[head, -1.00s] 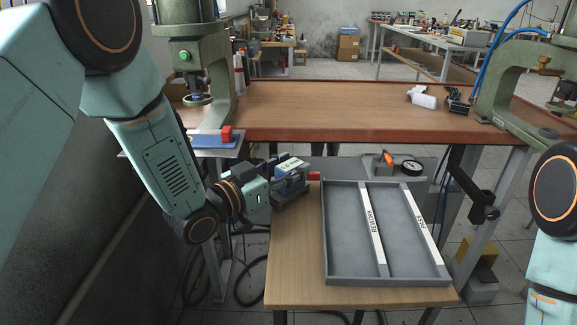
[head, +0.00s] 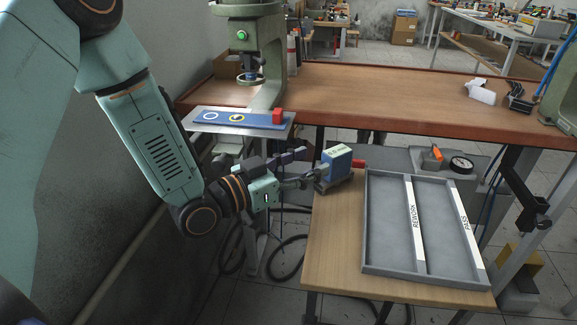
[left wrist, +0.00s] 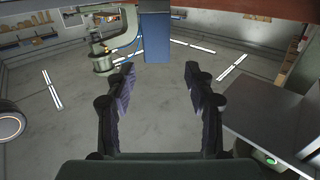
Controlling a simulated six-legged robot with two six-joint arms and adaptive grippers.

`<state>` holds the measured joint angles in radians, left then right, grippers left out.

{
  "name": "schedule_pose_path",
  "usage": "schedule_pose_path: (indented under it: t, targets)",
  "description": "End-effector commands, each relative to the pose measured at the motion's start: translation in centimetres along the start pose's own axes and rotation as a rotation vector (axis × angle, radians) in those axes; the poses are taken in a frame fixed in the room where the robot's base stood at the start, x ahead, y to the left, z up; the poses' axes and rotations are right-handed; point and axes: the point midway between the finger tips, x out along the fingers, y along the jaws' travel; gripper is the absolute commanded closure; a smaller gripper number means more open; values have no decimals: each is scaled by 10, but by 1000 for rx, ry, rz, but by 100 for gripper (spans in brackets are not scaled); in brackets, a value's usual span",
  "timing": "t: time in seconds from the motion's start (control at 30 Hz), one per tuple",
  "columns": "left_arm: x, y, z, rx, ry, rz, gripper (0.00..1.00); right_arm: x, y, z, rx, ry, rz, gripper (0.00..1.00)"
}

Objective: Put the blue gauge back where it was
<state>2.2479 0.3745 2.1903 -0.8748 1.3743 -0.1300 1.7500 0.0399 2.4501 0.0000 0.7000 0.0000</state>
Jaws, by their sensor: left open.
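The blue gauge (head: 337,168), a blue block with a pale labelled top, stands upright on a dark base at the back left corner of the small wooden table (head: 330,240). My left gripper (head: 303,168) is open and empty just left of the gauge, its fingers pointing towards it with a small gap. In the left wrist view the two dark fingers are spread wide, with nothing between them. A blue upright face (left wrist: 156,38), apparently the gauge, shows past the fingertips at the top. My right gripper is in neither current view.
A blue plate (head: 215,118) with rings and a red cube (head: 278,115) lies by the green press (head: 262,60). The brown bench (head: 390,100) is behind.

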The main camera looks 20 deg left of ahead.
Motion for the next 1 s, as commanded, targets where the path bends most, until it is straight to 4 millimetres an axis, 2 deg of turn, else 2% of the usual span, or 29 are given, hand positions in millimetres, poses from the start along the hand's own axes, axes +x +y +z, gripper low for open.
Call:
schedule_pose_path:
  t: [0.2, 0.4, 1.0]
  targets:
    - [-24, -1, -2, -4, 1, -4, 46, -8, 0, 0, 0, 0, 0, 60]
    - [-37, 0, -1, -2, 0, -1, 46, -12, 0, 0, 0, 0, 0, 60]
    - [-40, 0, 0, 1, 1, 1, 46, -12, 0, 0, 0, 0, 0, 60]
